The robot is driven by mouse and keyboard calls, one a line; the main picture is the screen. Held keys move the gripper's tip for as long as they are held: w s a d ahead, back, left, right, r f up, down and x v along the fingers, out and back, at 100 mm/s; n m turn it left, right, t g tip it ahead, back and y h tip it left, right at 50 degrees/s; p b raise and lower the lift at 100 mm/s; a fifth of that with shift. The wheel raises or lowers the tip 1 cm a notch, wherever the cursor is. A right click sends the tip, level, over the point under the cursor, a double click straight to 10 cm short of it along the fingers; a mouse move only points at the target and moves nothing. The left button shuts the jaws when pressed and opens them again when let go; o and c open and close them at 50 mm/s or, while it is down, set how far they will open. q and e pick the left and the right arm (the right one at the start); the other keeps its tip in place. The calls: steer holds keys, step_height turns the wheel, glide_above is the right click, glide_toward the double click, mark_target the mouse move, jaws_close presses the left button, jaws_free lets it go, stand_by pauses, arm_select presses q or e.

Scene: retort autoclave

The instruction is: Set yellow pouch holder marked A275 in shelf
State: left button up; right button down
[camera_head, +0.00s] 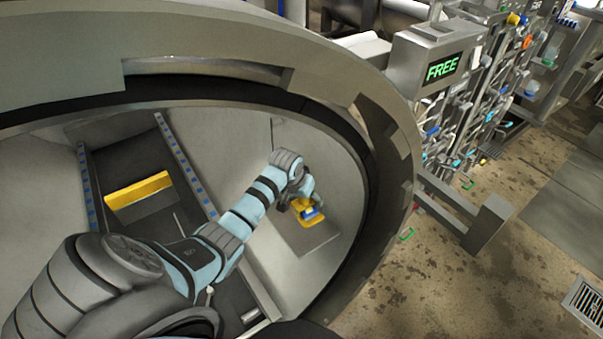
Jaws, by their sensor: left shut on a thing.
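My left arm comes in from the left and reaches into the round autoclave opening. My left gripper (304,204) is near the right inner wall and is shut on a small yellow holder (301,221) with a blue part on it. No A275 mark can be read on it. A grey flat panel (312,241), possibly a shelf, lies just below the holder; I cannot tell whether they touch. A yellow bar-shaped piece (140,190) lies deeper inside on the left, between two blue-dotted rails. My right gripper is not in view.
The thick metal rim (401,150) of the autoclave curves around the arm on the right. A box with a green FREE display (442,68) stands outside it.

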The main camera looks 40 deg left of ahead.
arm_select(q)
steer(key=shift+a, duration=0.3)
steer(key=shift+d+f+b, duration=0.1)
steer(key=shift+f+b, duration=0.3)
steer(key=shift+f, duration=0.35)
step_height(320, 180, down, 5)
steer(key=b, duration=0.5)
steer(key=shift+f+b, duration=0.75)
steer(key=shift+f, duration=0.25)
steer(key=shift+f, duration=0.35)
steer(key=o, duration=1.4)
steer(key=shift+o, duration=0.2)
steer(key=shift+s, duration=0.1)
